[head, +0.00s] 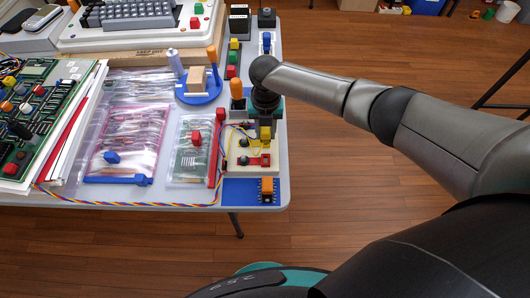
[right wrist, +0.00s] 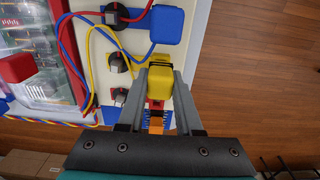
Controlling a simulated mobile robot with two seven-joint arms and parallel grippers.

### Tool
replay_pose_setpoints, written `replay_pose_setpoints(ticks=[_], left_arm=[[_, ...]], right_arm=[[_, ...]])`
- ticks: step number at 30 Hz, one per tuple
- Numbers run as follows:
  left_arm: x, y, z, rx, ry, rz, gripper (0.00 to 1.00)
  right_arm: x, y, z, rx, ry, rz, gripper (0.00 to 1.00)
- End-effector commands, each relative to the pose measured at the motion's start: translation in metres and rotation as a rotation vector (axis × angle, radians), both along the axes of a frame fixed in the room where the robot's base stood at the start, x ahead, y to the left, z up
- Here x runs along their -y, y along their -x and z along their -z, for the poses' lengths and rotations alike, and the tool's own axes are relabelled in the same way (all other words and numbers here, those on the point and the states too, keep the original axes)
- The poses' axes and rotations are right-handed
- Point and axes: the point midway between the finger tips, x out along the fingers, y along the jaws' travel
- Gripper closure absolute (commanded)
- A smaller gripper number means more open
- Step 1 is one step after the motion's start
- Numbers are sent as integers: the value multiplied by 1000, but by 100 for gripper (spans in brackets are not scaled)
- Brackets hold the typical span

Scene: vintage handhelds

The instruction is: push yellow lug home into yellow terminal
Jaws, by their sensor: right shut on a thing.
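My right gripper (head: 265,122) is over the cream terminal board (head: 234,150) at the table's right end. It is shut on the yellow lug (head: 265,133). In the right wrist view the yellow lug (right wrist: 164,74) sits between the two grey fingers (right wrist: 162,90). Black terminal posts stand in a row on the board in the wrist view, one with a yellow wire (right wrist: 97,80) beside it. My left gripper is not in view.
A red part (head: 258,160) lies on the board's near side, and an orange block (head: 267,187) stands on a blue mat (head: 236,190) in front. A blue block (right wrist: 168,24) is at the board's far end. Plastic bags (head: 128,145) and twisted wires lie to the left.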

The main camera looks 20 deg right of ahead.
Motion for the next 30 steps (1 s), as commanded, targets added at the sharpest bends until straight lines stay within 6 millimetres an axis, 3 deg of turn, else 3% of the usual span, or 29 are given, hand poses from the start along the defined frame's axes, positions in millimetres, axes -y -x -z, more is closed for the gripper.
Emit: replay_pose_setpoints(ticks=[1, 2, 11, 16, 21, 30], left_arm=[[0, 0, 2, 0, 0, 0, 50], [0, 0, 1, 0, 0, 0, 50], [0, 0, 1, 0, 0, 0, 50], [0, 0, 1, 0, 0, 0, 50], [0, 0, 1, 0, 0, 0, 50], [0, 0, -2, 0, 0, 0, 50]], right_arm=[[0, 0, 2, 0, 0, 0, 100], [0, 0, 2, 0, 0, 0, 64], [0, 0, 1, 0, 0, 0, 31], [0, 0, 1, 0, 0, 0, 31], [0, 0, 1, 0, 0, 0, 49], [0, 0, -1, 0, 0, 0, 49]])
